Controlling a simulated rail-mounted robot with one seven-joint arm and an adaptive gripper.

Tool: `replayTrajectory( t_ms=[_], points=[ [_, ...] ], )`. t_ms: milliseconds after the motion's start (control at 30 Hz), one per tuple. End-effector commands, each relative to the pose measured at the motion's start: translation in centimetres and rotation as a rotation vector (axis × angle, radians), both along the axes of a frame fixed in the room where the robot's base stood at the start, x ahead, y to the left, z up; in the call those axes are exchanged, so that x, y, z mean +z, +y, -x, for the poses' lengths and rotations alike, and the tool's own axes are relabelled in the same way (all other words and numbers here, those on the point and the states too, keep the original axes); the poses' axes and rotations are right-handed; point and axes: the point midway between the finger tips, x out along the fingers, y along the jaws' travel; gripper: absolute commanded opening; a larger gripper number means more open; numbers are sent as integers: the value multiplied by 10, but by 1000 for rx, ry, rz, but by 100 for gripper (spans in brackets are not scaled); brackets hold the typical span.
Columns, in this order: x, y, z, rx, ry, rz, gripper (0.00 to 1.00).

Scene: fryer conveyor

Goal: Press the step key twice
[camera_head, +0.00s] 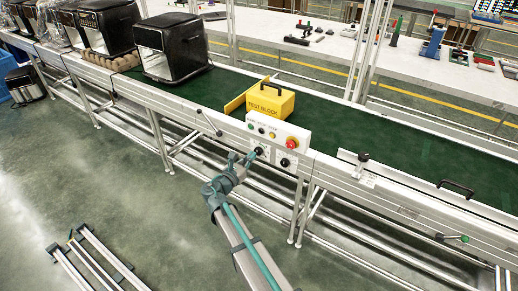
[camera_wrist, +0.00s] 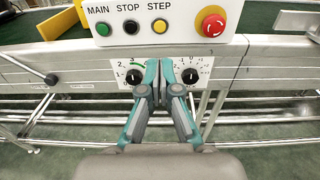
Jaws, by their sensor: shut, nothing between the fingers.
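The step key is the yellow round button (camera_wrist: 161,27) under the word STEP on the white control panel (camera_wrist: 180,10); the panel also shows in the head view (camera_head: 277,133). Left of it are a black STOP button (camera_wrist: 131,28) and a green MAIN button (camera_wrist: 103,29). A red emergency knob (camera_wrist: 211,25) sits to the right. My gripper (camera_wrist: 158,66) is shut and empty, its fingertips pointing at the rail between two black dials, below the step key in the wrist view. In the head view my gripper (camera_head: 248,158) is in front of the conveyor side, below the panel.
Black dials (camera_wrist: 133,77) and (camera_wrist: 190,76) flank my fingertips. A yellow test block (camera_head: 271,100) stands on the green belt (camera_head: 338,117) behind the panel. Several black fryers stand at the upper left, including one (camera_head: 172,48). Metal frames (camera_head: 97,263) lie on the floor at lower left.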

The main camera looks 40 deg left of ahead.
Motion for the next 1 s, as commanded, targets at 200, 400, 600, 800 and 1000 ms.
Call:
replayTrajectory(
  t_ms=[200, 400, 600, 800, 1000],
  points=[
    [0, 7, -31, -2, 0, -1, 0],
    [-1, 14, -70, -2, 0, 0, 0],
    [-2, 20, -105, -1, 0, 0, 0],
    [-4, 23, -125, -1, 0, 0, 0],
    [-5, 23, -132, 0, 1, 0, 0]
  ],
)
